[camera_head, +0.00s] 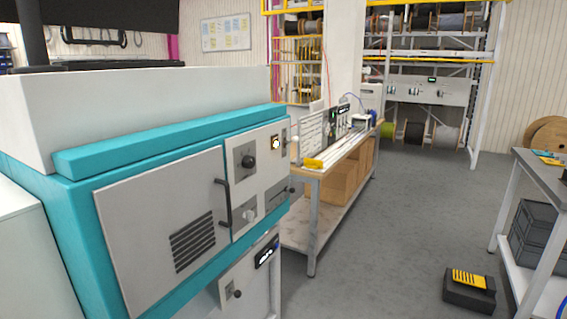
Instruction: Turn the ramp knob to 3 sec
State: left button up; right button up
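A teal and white machine (140,145) stands close by on the left. Its grey front has a vented door with a black handle (223,203). Right of the door, a control panel carries a dark round knob (248,161) on a light plate and a pale knob (250,215) below it. Neither of my grippers is in view.
A workbench (318,172) with boxes below stands behind the machine. A reel rack (440,55) is at the back. A grey table (545,165) with dark crates is at the right. A black case with a yellow top (469,290) lies on the floor. The middle floor is clear.

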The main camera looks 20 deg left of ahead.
aim_at(248, 161)
jog(key=z, duration=0.65)
jog(key=i, duration=0.9)
jog(key=u, duration=0.25)
